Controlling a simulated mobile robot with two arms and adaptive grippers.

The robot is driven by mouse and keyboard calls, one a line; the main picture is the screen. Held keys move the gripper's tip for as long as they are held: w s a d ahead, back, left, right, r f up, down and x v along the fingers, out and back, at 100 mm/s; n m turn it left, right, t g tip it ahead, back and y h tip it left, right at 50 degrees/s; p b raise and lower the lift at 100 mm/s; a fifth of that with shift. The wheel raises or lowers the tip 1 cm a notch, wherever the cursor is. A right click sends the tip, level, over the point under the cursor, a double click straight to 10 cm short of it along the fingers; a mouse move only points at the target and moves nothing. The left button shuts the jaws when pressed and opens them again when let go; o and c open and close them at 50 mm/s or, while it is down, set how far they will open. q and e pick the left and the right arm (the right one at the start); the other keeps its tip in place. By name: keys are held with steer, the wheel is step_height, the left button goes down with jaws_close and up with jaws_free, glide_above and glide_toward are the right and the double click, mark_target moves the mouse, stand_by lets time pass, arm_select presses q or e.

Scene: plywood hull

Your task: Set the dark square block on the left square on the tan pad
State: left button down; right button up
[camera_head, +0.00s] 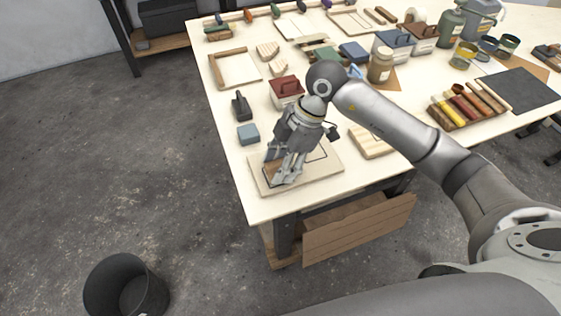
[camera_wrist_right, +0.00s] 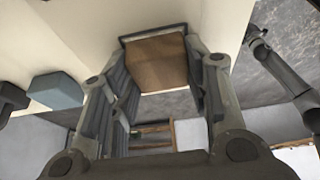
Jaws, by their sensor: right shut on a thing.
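My right gripper (camera_head: 282,176) points down over the left part of the pad. It is shut on the dark square block, a brown piece (camera_wrist_right: 155,62) between the fingers in the right wrist view. In the head view only a brown bit of the block (camera_head: 271,169) shows beside the fingers. The left square is mostly hidden by the gripper and block. I cannot tell whether the block touches the pad. My left gripper is not in view.
A blue-grey block (camera_head: 248,134) and a dark handled tool (camera_head: 241,106) stand just behind the pad. The table's front edge is close to the pad.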

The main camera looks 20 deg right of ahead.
steer(key=o, duration=1)
steer(key=shift+r, duration=0.1)
steer(key=v, duration=1.2)
steer(key=shift+s, duration=0.15)
